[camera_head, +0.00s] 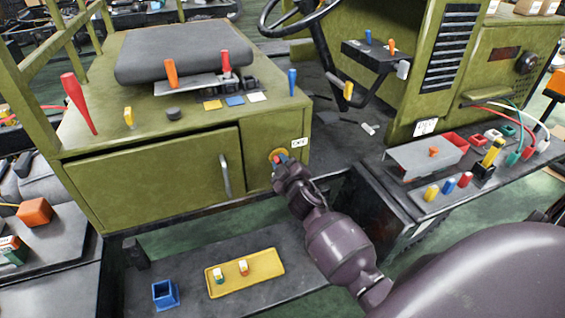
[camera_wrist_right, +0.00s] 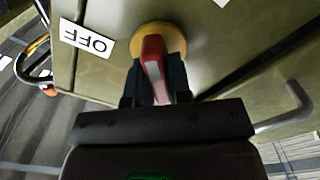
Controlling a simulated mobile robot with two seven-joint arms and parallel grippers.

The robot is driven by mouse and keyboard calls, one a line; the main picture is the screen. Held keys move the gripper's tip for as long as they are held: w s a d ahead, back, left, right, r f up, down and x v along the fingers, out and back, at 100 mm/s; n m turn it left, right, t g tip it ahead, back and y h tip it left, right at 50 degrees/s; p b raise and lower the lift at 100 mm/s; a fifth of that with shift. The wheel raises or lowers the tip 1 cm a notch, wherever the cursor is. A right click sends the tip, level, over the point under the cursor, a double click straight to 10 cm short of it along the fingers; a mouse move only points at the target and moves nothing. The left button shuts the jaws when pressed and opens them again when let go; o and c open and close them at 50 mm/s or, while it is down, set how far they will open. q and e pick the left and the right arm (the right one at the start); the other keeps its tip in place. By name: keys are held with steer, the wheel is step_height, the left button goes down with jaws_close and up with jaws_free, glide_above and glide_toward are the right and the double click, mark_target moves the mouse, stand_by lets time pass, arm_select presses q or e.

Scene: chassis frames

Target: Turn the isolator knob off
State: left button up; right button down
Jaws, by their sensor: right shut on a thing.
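The isolator knob (camera_wrist_right: 153,66) has a red grip on a round yellow plate (camera_wrist_right: 172,36), set in the front panel of the green chassis. In the head view the yellow plate (camera_head: 277,154) shows at the panel's right side, and the knob is mostly hidden behind my gripper. My right gripper (camera_head: 280,163) is at the knob. In the wrist view its dark fingers (camera_wrist_right: 157,85) stand on both sides of the red grip and are shut on it. An OFF label (camera_wrist_right: 86,38) is beside the plate. My left gripper is not in view.
A cabinet door with a metal handle (camera_head: 224,175) is left of the knob. Below is a dark step with a yellow tray (camera_head: 262,284) and a blue box (camera_head: 165,294). A grey shelf (camera_head: 492,168) with coloured parts and cables stands at the right.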

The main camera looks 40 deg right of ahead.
steer(key=n, duration=0.4)
steer(key=shift+f+n, duration=0.15)
steer(key=shift+n, duration=0.25)
steer(key=n, duration=0.4)
steer(key=shift+a+f+n, duration=0.1)
steer(key=shift+n, duration=0.2)
steer(key=c, duration=1.1)
jaws_free()
steer(key=shift+s, duration=0.1)
steer(key=v, duration=1)
steer(key=shift+s, duration=0.3)
